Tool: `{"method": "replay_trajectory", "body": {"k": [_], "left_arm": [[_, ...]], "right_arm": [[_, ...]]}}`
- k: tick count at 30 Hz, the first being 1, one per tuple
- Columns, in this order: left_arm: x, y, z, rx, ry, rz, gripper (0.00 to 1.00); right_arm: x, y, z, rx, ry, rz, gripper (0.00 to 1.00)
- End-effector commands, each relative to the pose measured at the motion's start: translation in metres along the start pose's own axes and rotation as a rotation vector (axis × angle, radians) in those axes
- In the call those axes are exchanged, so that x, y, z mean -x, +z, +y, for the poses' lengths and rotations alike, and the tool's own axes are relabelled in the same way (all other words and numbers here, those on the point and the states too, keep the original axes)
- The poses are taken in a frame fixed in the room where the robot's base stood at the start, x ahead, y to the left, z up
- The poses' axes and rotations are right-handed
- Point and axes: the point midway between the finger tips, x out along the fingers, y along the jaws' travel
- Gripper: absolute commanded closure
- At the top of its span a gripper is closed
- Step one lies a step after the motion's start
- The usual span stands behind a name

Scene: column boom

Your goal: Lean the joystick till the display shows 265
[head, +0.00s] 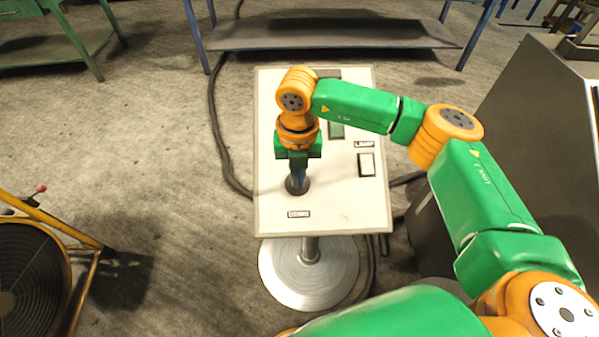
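A pale control panel (335,215) stands on a pedestal with a round metal base (285,275). The joystick's round dark boot (297,187) shows low on the left of the panel. My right gripper (298,176) points down right over it, its fingers at the stick. The stick itself is mostly hidden by the gripper, and I cannot tell whether the fingers are closed on it. A dark green display (337,131) is partly covered by my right arm, and no number is readable on it. My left gripper is not in view.
A white rocker switch (367,164) and small labels sit on the panel's right side. A grey cabinet (530,120) stands to the right, a fan with a yellow frame (35,265) at lower left. A blue-legged bench (330,33) is behind. Cables lie on the floor.

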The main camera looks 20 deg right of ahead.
Motion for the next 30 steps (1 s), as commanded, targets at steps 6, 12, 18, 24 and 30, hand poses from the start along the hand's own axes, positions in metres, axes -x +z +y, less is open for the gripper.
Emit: {"method": "replay_trajectory", "body": {"k": [6, 12, 18, 24, 30], "left_arm": [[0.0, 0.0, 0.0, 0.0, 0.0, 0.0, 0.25], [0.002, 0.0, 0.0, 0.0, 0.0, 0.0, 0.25], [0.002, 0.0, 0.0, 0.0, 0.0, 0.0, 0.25], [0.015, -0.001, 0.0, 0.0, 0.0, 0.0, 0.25], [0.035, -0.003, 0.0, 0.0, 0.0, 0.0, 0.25]], "right_arm": [[0.0, 0.0, 0.0, 0.0, 0.0, -0.001, 1.0], [0.0, -0.026, 0.0, 0.004, 0.0, 0.0, 1.0], [0.0, -0.045, 0.0, 0.001, 0.001, -0.001, 1.0], [0.019, -0.045, 0.0, 0.0, 0.0, -0.001, 1.0], [0.049, -0.045, 0.0, 0.0, 0.0, -0.001, 1.0]]}}
